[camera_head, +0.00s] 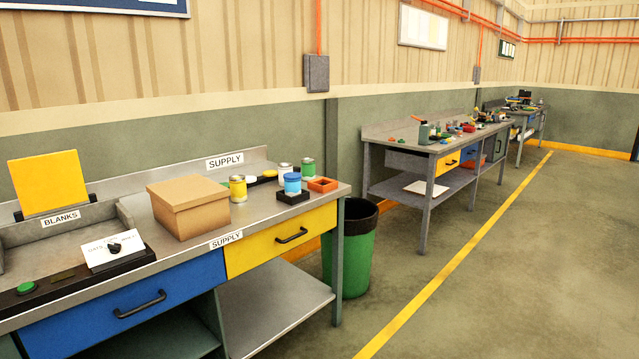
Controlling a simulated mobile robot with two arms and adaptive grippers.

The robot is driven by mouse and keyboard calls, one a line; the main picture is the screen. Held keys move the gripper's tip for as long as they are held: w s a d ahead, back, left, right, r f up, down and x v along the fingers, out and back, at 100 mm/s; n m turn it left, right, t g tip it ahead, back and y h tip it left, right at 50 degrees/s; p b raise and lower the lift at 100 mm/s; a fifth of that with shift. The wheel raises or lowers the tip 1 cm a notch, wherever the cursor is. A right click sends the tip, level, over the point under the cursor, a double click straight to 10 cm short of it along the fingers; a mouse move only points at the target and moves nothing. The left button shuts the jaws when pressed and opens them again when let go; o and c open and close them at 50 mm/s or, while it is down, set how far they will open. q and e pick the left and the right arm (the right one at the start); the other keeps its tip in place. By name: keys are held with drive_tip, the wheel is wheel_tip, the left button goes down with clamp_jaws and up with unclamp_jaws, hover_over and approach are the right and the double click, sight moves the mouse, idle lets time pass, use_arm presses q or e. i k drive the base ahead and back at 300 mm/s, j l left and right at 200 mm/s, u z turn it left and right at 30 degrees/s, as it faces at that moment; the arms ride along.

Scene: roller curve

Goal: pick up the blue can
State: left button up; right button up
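The blue can (292,183) stands upright near the right end of the near workbench's supply section. It appears to rest on a small black block or tray (293,197). A yellow can (238,189) stands to its left, and a green can (308,169) stands behind it to the right. A small orange-red tray (322,185) lies just right of the blue can. Neither of my grippers shows in the head view.
A closed cardboard box (188,207) sits left of the cans on the workbench (254,222). A green bin (351,255) stands on the floor at the bench's right end. Another cluttered workbench (391,146) stands farther back. The floor at right is clear.

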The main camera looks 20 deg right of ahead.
sight(293, 189)
drive_tip(key=i+l+u, duration=0.1)
drive_tip(key=i+l, duration=0.9)
drive_tip(key=i, duration=0.1)
